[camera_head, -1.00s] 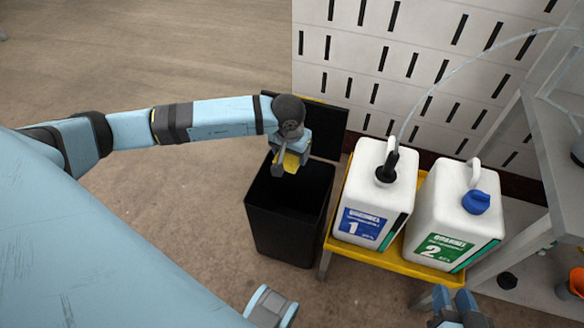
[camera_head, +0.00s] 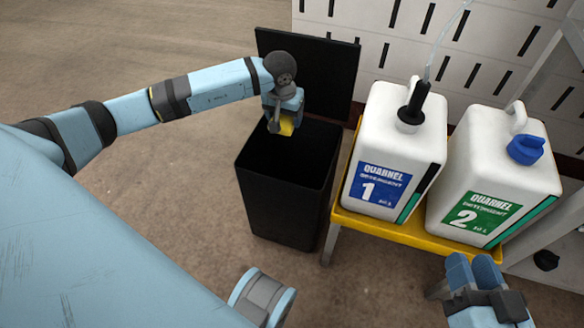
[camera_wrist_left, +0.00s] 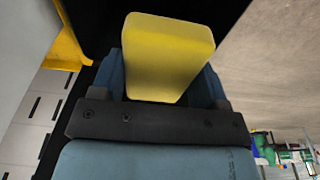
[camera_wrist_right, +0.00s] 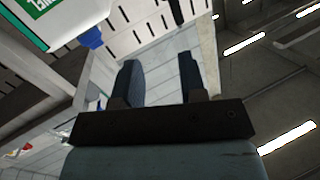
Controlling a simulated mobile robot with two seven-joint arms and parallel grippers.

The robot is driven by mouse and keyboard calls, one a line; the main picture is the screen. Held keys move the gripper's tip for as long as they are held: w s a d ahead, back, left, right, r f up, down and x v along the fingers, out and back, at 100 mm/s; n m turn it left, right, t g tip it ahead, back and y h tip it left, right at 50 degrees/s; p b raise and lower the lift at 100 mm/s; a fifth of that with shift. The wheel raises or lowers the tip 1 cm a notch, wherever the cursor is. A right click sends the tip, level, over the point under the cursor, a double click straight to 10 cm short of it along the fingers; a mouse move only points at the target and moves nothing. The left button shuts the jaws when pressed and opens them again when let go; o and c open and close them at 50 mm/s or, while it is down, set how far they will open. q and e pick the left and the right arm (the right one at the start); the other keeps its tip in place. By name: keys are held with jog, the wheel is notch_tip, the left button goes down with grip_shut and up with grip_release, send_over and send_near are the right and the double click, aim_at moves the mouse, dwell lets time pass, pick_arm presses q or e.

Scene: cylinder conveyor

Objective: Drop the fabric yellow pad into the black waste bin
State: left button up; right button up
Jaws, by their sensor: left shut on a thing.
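The yellow pad (camera_wrist_left: 165,55) is between the fingers of my left gripper (camera_wrist_left: 165,85) in the left wrist view. In the head view the left gripper (camera_head: 284,118) is shut on the yellow pad (camera_head: 286,126), over the opening of the black waste bin (camera_head: 280,205), near its back left part. The bin is open, with its black lid (camera_head: 308,70) raised behind it. My right gripper (camera_head: 470,275) is at the lower right of the head view. In the right wrist view its fingers (camera_wrist_right: 160,85) are apart with nothing between them.
White canister 1 (camera_head: 395,155) and white canister 2 (camera_head: 495,180) stand on a yellow stand (camera_head: 395,228) just right of the bin. A tube runs from canister 1. A slotted white wall (camera_head: 430,50) is behind. Bare floor (camera_head: 170,195) lies left of the bin.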

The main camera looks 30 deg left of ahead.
pick_arm(q)
notch_tip(320, 180, down, 5)
jog(key=b, duration=0.3)
jog(key=shift+f, duration=0.1)
pick_arm(e)
jog(key=shift+w+d+f+n+t, duration=0.15)
jog(key=shift+w+d+f+n, duration=0.05)
jog(key=shift+w+n, duration=0.2)
jog(key=shift+w+d+f+n+t, duration=0.2)
jog(key=shift+w+n, duration=0.1)
jog(key=shift+n, duration=0.2)
pick_arm(q)
jog(key=o, duration=1.1)
jog(key=shift+c, duration=0.2)
pick_arm(e)
jog(key=shift+r, duration=0.1)
